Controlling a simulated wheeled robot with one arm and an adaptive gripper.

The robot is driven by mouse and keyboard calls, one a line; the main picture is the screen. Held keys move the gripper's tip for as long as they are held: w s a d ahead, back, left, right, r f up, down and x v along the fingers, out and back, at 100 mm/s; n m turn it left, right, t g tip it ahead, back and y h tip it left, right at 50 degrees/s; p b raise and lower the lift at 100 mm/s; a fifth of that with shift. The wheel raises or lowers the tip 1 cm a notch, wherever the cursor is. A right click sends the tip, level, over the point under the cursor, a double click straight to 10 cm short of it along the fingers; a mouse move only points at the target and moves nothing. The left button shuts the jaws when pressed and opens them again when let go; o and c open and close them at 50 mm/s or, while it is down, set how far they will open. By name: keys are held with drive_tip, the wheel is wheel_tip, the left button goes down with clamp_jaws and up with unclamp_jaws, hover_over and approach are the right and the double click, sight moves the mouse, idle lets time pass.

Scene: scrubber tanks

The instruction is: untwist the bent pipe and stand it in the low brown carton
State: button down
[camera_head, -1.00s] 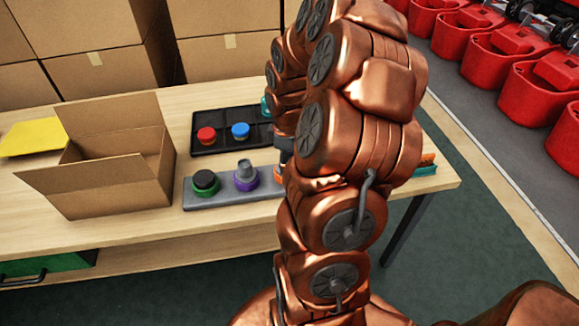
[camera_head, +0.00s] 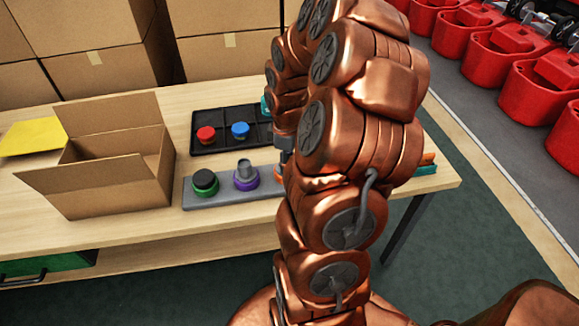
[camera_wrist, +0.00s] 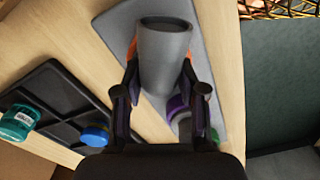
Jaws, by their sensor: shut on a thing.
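My gripper (camera_wrist: 160,68) is shut on a grey pipe (camera_wrist: 165,60) with a round open end facing the wrist camera. An orange collar (camera_wrist: 131,50) shows behind the pipe, on the grey rack (camera_wrist: 205,40). I cannot tell whether the pipe is still seated in that collar, and its bend is not clear.
On the rack are a purple collar with a grey fitting (camera_head: 245,178) and a green collar with a black top (camera_head: 205,183). Behind is a black tray (camera_head: 210,145) with a red cap (camera_head: 206,134) and blue cap (camera_head: 240,130). A yellow sheet (camera_head: 32,137) lies left of the carton.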

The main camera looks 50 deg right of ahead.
drive_tip(key=shift+s+a, duration=0.1)
drive_tip(key=shift+a, duration=0.1)
drive_tip(key=shift+d+r+p, duration=0.1)
drive_tip(key=shift+r+p, duration=0.2)
drive_tip(key=shift+w+d+r, duration=0.15)
drive_tip(key=shift+w+r, duration=0.05)
drive_tip(key=shift+r, duration=0.4)
idle(0.6)
drive_tip(key=shift+r+p, duration=0.95)
drive_tip(key=shift+r, duration=1.5)
